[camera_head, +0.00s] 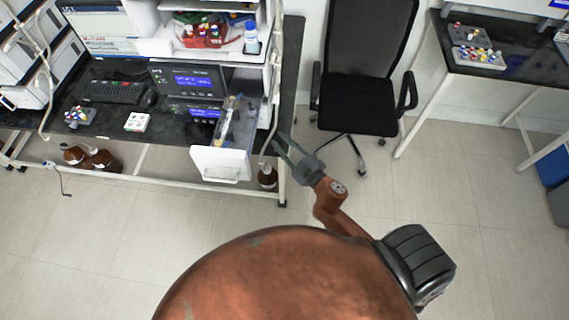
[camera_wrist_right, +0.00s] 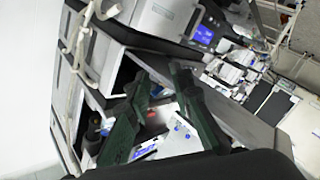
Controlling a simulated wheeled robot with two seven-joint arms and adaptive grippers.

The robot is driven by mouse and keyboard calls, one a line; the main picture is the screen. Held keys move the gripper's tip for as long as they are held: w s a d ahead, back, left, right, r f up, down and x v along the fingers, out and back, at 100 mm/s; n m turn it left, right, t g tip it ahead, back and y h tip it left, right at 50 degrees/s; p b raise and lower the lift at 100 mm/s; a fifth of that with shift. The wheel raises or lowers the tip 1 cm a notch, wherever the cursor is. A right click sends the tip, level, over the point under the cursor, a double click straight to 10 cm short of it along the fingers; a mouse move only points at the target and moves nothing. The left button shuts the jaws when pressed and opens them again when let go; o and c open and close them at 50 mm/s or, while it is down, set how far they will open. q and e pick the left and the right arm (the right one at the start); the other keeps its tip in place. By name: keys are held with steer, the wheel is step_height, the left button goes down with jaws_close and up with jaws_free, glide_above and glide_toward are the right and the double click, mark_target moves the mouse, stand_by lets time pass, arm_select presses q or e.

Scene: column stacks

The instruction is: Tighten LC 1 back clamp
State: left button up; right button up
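An open white drawer (camera_head: 222,163) sticks out from the instrument stack at the bench's right end. Slim column parts (camera_head: 230,118) lie inside it, with small blue and yellow spots. The back clamp is too small to tell apart. My right gripper (camera_head: 281,142) is just right of the drawer, apart from it, with its fingers spread and nothing between them. In the right wrist view its two dark green fingers (camera_wrist_right: 160,78) point toward the stack, and they hide part of the drawer's inside behind them. My left gripper is in neither view.
A bench (camera_head: 120,148) carries a keyboard (camera_head: 112,91), a mouse, a vial rack (camera_head: 78,117) and dark modules with blue displays (camera_head: 195,80). Brown bottles (camera_head: 103,160) stand below. A black chair (camera_head: 358,104) is to the right. The floor between is clear.

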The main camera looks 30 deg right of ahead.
step_height(320, 180, down, 11)
steer(key=s+m+g+b, duration=0.1)
steer(key=s+b, duration=0.1)
steer(key=b, duration=0.3)
steer(key=shift+d+m, duration=0.2)
steer(key=shift+m, duration=0.1)
steer(key=shift+o, duration=0.3)
